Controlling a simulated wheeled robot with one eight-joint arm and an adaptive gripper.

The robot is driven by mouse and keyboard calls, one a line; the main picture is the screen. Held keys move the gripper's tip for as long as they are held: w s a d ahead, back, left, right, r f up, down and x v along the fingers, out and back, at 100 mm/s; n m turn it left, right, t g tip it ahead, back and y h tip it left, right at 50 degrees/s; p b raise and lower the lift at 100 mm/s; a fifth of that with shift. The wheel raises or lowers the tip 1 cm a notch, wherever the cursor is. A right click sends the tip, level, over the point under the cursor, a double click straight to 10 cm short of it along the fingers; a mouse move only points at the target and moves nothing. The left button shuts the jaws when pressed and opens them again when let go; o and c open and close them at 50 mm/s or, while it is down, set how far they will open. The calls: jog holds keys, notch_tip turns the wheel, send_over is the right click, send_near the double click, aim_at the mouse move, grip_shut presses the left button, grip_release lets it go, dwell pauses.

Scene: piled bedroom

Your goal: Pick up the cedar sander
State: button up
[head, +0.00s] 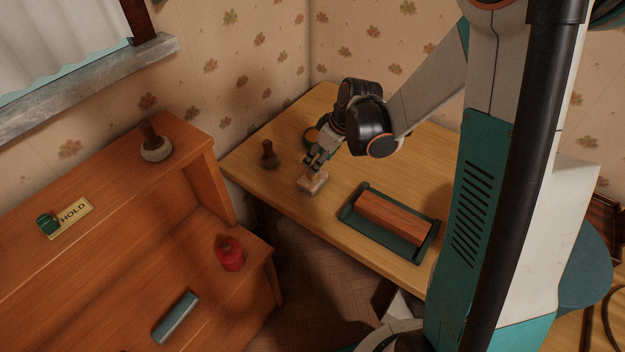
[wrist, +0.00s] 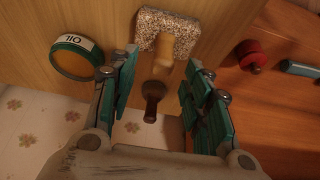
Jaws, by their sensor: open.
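A small sander (head: 313,186) with a pale speckled block and a tan wooden handle lies on the wooden table, directly below my gripper (head: 316,165). In the wrist view the sander's block (wrist: 168,32) is ahead of the fingertips, and its handle points back toward the gap. My gripper (wrist: 160,68) is open, with teal finger pads on both sides of that gap. I cannot tell whether either finger touches the handle. A dark brown knobbed piece (head: 268,155) stands on the table to the left; it also shows between the fingers in the wrist view (wrist: 153,92).
A round tin labelled OIL (wrist: 75,60) is close to the left finger. A green tray (head: 426,246) holding a red-brown block (head: 392,218) lies to the right. The stepped wooden shelf (head: 185,210) on the left bears a red item (head: 230,255) and a teal bar (head: 176,317).

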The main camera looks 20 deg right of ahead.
jog(key=b+x, duration=0.2)
jog(key=x, duration=0.3)
jog(key=shift+a, duration=0.15)
jog(key=shift+s, duration=0.1)
jog(key=shift+c, duration=0.6)
grip_shut()
